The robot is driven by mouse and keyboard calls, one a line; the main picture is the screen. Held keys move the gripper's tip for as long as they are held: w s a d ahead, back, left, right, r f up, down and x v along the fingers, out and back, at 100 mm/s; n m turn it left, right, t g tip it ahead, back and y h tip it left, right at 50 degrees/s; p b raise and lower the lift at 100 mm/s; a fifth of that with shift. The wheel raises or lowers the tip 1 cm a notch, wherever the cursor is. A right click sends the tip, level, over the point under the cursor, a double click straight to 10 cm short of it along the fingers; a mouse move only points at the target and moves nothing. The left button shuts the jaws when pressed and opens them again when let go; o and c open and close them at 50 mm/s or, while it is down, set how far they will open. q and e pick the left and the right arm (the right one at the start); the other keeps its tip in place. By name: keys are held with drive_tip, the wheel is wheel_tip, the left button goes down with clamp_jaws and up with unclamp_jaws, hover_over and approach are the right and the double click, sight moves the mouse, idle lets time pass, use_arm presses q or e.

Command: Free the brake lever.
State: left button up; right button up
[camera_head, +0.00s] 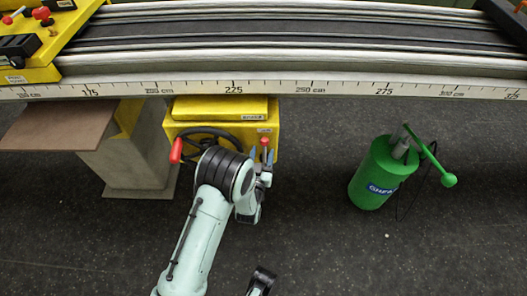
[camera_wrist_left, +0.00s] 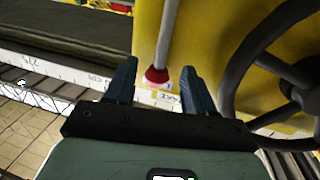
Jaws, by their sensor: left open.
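The brake lever (camera_wrist_left: 164,38) is a grey rod with a red knob, in front of a yellow housing. In the head view its red knob (camera_head: 264,141) shows just past the fingertips, below a small label on the housing. My left gripper (camera_head: 262,155) is open in front of the lever. In the left wrist view the red knob (camera_wrist_left: 157,75) appears between the two spread fingers (camera_wrist_left: 158,80), and I see no clear contact. A label reading like "BRAKE" lies near it. At the bottom of the head view a dark part (camera_head: 262,280), perhaps my right gripper, is cut off.
A dark handwheel (camera_head: 210,134) with a red handle (camera_head: 176,150) is close beside my left gripper on the yellow housing (camera_head: 268,108). A long ruled conveyor edge (camera_head: 330,84) runs above. A green pump canister (camera_head: 372,176) stands right. The floor between is clear.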

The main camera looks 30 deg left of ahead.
use_arm(q)
drive_tip(key=shift+x, duration=0.95)
use_arm(e)
drive_tip(key=shift+s+f, duration=0.35)
use_arm(q)
drive_tip(key=shift+c, duration=0.3)
use_arm(e)
drive_tip(key=shift+d, duration=0.1)
use_arm(q)
clamp_jaws()
